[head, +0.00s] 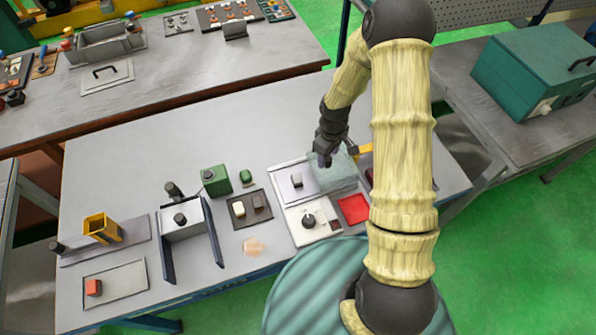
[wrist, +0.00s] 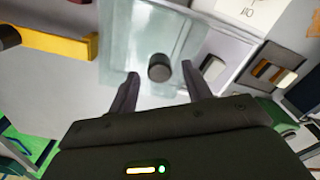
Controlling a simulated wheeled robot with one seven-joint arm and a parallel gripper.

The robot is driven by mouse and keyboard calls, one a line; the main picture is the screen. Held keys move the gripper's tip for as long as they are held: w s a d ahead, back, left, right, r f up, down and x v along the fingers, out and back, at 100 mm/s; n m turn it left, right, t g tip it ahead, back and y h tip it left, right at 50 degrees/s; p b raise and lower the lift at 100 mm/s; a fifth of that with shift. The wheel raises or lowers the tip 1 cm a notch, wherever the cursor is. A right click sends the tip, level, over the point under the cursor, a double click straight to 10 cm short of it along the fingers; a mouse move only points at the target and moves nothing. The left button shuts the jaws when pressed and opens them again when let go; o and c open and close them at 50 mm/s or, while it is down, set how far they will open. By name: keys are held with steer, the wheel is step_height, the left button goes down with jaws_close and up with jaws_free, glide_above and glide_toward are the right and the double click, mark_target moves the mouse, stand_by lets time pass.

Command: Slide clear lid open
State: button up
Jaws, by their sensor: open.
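The clear lid (head: 333,174) is a pale, see-through panel at the right part of a light tray (head: 277,172) on the table. In the wrist view the lid (wrist: 128,42) shows as a glassy sheet with a dark round knob (wrist: 159,67) on it. In the wrist view my gripper (wrist: 162,84) is open, with one finger on each side of the knob. I cannot tell whether a finger touches the knob.
A dial panel (head: 308,219), a red tray (head: 353,208) and a dark switch plate (head: 249,208) lie close in front of and left of the lid. A yellow bar (wrist: 48,40) is beside the lid. Bare table (head: 270,115) lies behind it.

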steer(key=shift+w+r+p, duration=0.1)
steer(key=shift+r+p, duration=1)
steer(key=shift+r, duration=0.6)
steer(key=shift+r, duration=0.2)
steer(key=s+d+r+m+t+b, duration=0.2)
steer(key=s+r+m+b, duration=0.3)
steer(key=s+r+m, duration=0.4)
steer(key=s+r, duration=0.5)
steer(key=s, duration=0.2)
steer(key=shift+t+b, duration=0.3)
steer(key=shift+b, duration=0.1)
steer(key=shift+w+r, duration=0.1)
steer(key=shift+w, duration=0.05)
